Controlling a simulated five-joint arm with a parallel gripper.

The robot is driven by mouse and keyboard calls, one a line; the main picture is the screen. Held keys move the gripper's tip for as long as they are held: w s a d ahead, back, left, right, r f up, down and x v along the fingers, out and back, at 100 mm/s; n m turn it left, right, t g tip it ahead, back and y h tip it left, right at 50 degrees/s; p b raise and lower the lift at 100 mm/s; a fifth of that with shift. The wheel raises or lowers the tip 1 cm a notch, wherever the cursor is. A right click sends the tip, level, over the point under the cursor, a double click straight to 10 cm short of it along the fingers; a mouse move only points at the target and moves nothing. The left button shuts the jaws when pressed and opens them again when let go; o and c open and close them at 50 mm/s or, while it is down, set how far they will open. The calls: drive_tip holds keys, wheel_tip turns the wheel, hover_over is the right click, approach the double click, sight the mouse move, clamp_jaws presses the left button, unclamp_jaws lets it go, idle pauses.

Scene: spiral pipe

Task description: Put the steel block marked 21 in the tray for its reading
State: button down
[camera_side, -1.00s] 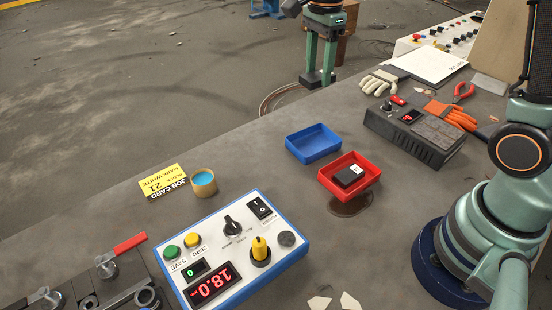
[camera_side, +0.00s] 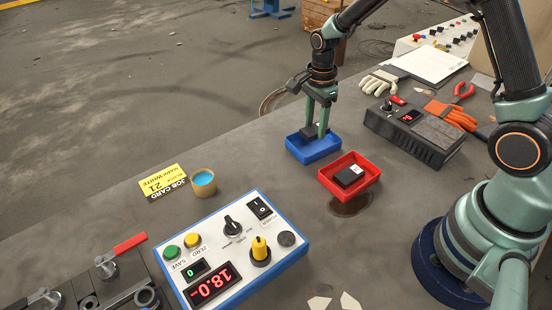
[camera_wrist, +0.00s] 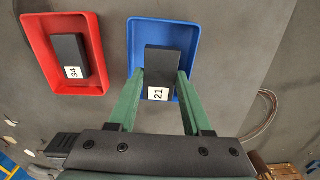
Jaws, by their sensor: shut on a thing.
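The dark steel block marked 21 (camera_wrist: 162,66) is between the fingers of my gripper (camera_wrist: 160,80) in the wrist view. In the side view my gripper (camera_side: 320,128) is over the blue tray (camera_side: 299,152), with the block (camera_side: 310,131) low at its fingertips. The blue tray (camera_wrist: 138,30) surrounds the block in the wrist view. Whether the block touches the tray floor I cannot tell. The red tray (camera_side: 375,168) beside it holds a block marked 34 (camera_wrist: 68,56).
A dark control box (camera_side: 415,135), gloves (camera_side: 384,79) and red pliers (camera_side: 463,92) lie to the right of the trays.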

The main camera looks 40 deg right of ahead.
sight(315, 129)
drive_tip(key=shift+f, duration=1.95)
drive_tip(key=shift+f, duration=0.15)
drive_tip(key=shift+c, duration=1.7)
unclamp_jaws()
